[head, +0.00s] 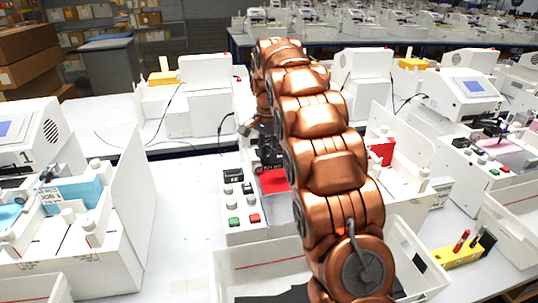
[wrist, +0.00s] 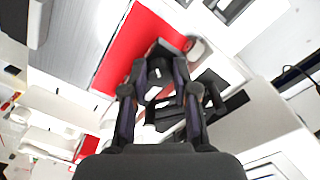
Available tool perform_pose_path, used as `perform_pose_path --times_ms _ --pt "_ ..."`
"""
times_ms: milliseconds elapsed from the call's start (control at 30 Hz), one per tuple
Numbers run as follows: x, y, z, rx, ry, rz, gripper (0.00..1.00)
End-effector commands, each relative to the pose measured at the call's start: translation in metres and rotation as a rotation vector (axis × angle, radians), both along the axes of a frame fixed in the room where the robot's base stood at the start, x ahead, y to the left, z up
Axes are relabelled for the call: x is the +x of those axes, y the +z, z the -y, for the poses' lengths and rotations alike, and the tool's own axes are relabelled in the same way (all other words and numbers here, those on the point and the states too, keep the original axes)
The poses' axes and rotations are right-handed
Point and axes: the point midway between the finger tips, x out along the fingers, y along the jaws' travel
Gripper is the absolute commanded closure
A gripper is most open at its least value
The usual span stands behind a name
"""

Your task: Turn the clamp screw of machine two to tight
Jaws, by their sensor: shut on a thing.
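The middle machine, which I take for machine two (head: 240,205), stands on the white table behind my arm. It has a red sheet (head: 273,181), also large in the wrist view (wrist: 135,45). My gripper (head: 266,158) is at this machine, above the red sheet's far edge. In the wrist view, my gripper's fingers (wrist: 164,72) are closed on a small dark part beside the sheet, seemingly the clamp screw (wrist: 166,49). The fingers cover most of it, and its turn position cannot be read. My copper arm hides much of the machine in the head view.
Machine one (head: 90,205), with a blue sheet, stands at left. Another machine (head: 465,95) with a pink sheet stands at right. A white bin (head: 240,262) is in front, partly under my arm. A yellow holder (head: 457,256) lies at right. Clear table lies between the left and middle machines.

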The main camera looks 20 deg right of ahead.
Motion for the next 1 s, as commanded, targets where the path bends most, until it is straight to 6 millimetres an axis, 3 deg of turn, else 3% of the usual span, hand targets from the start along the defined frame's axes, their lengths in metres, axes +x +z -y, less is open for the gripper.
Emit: perform_pose_path --times_ms 400,900,933,1000 --pt "0.0005 0.0003 0.0006 0.0 -0.169 0.001 1.0" --pt "0.0005 0.0006 0.0007 0.0 -0.188 0.001 1.0" --pt "0.0004 0.0006 0.0007 0.0 -0.188 0.001 0.71" --pt "0.0005 0.0006 0.0007 0.0 -0.188 0.001 0.64"
